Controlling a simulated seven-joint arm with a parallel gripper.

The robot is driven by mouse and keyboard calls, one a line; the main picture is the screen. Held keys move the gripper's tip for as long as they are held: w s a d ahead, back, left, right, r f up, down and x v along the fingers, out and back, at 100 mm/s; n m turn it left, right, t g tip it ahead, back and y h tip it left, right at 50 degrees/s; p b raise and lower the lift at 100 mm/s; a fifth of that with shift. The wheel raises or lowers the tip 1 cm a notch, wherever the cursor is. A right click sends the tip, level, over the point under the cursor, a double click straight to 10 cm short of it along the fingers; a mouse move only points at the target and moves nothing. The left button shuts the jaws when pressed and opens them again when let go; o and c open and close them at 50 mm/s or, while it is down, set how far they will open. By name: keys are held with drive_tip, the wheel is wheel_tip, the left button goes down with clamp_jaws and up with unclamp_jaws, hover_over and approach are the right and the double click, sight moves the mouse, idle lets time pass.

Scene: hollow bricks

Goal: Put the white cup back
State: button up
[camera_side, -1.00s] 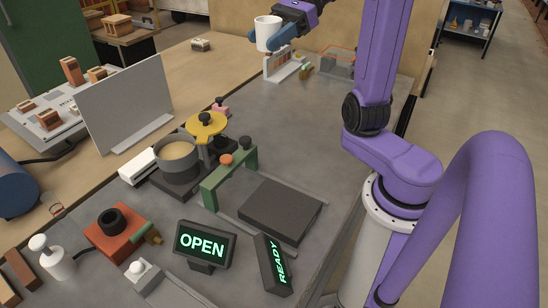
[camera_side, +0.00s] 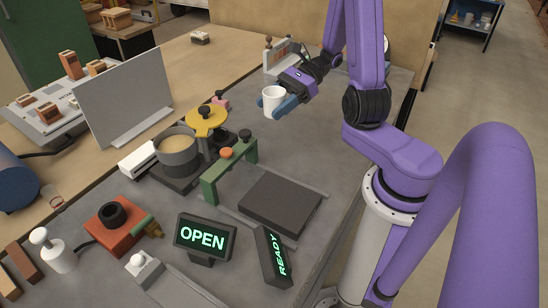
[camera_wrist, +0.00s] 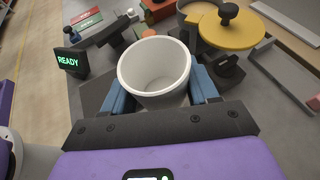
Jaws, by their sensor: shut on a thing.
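The white cup (camera_side: 272,98) is upright in my gripper (camera_side: 282,107), whose blue fingers are shut on it. It is over the far part of the grey table, beyond the yellow lid and green bridge. In the wrist view the cup (camera_wrist: 155,68) is seen from above, looks empty, and sits between the blue fingers (camera_wrist: 160,92). I cannot tell whether its base touches the table.
A pot (camera_side: 178,152) and a yellow round lid (camera_side: 206,121) stand left of the gripper. A green bridge (camera_side: 228,172), a dark flat plate (camera_side: 280,207), and OPEN (camera_side: 204,240) and READY (camera_side: 272,257) signs lie nearer. A white rack (camera_side: 279,60) stands behind.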

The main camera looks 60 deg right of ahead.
drive_tip(key=shift+f, duration=7.55)
drive_tip(key=shift+f, duration=0.15)
drive_tip(key=o, duration=1.1)
